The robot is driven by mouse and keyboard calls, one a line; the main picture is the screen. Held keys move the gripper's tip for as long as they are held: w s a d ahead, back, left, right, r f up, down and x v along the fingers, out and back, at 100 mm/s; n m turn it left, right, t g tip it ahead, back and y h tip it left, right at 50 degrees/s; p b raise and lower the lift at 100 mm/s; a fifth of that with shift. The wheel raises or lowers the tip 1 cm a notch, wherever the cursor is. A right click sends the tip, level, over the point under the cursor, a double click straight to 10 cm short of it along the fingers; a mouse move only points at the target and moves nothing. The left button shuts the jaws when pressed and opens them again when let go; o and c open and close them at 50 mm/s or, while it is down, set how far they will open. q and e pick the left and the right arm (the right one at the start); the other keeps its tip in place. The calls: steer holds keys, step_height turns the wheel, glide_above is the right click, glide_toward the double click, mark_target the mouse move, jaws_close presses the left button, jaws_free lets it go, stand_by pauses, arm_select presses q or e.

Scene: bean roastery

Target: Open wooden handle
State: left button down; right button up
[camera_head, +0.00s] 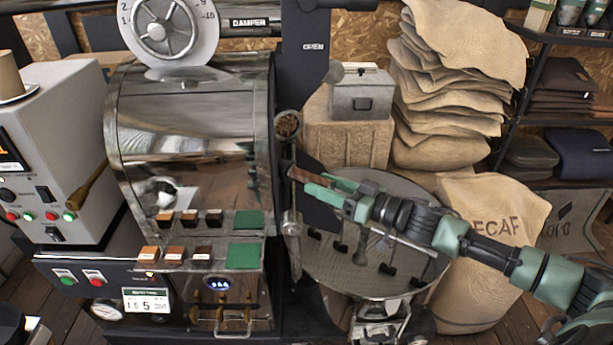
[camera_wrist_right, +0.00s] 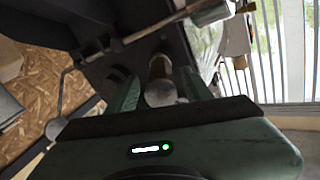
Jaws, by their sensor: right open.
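A wooden handle (camera_head: 299,173) sticks out from the roaster's dark front plate, just right of the steel drum. My right gripper (camera_head: 322,187) reaches in from the right and is open, with its green fingers at the handle's outer end. In the right wrist view the handle (camera_wrist_right: 159,68) shows end-on between the two spread fingers (camera_wrist_right: 160,88), with a round metal end towards me. Gaps show on both sides, so the fingers appear around it without gripping. My left gripper is not in view.
The round cooling tray (camera_head: 340,262) with dark stirring arms lies below my right gripper. The roaster drum (camera_head: 190,110) stands left, and a thin metal lever (camera_head: 291,215) hangs beside the handle. Burlap sacks (camera_head: 440,150) and a decaf sack (camera_head: 490,275) stand right.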

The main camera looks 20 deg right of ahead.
mark_target(307, 179)
steer(key=p+x, duration=0.1)
steer(key=x, duration=0.3)
steer(key=shift+w+a, duration=0.15)
steer(key=shift+w+a+f, duration=0.1)
steer(key=c, duration=0.3)
jaws_close()
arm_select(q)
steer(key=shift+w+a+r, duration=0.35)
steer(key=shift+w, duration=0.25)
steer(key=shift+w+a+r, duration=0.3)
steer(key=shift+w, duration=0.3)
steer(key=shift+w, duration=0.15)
